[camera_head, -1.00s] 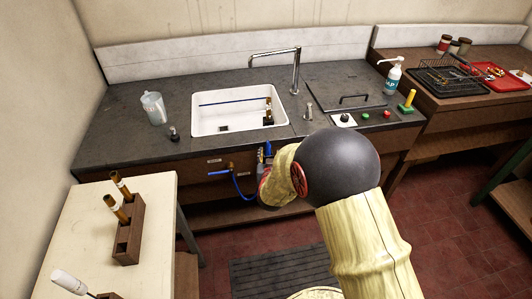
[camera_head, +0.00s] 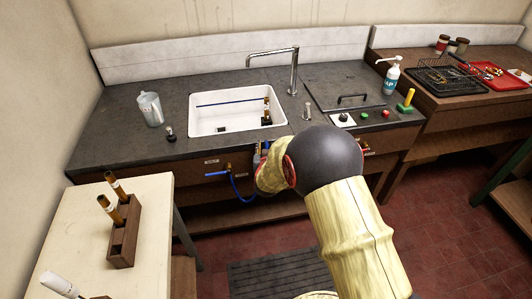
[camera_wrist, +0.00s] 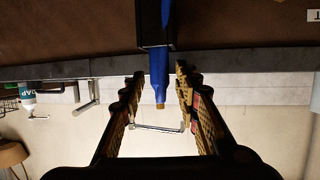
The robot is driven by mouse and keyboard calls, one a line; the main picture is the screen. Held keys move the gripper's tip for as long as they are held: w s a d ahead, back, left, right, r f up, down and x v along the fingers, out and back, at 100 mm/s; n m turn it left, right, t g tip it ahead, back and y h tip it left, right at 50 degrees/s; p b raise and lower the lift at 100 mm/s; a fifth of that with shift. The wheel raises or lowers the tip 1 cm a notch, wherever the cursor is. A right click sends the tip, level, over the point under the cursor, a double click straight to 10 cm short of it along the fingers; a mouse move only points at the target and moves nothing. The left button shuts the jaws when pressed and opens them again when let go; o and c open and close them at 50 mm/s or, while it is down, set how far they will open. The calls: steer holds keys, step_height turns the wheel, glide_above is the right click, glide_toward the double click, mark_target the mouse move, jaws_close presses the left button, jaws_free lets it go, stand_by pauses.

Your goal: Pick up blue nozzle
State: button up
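The blue nozzle (camera_wrist: 159,72) shows in the wrist view, pointing down in the picture from a dark holder (camera_wrist: 155,22), with a brass-coloured tip at its end. My gripper (camera_wrist: 159,80) is open, with one black finger on each side of the nozzle. Gaps show between the nozzle and both fingers, and it does not look gripped. In the head view my arm hides most of my gripper and the nozzle in front of the counter, below the sink.
A blue hose (camera_head: 238,188) hangs from a valve on the counter's front. The white sink (camera_head: 205,128) is set in the dark counter (camera_head: 110,135) above. A pale table (camera_head: 65,215) with a wooden block (camera_head: 124,238) stands at left. The red floor at right is clear.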

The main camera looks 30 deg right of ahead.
jaws_close()
stand_by(0.4)
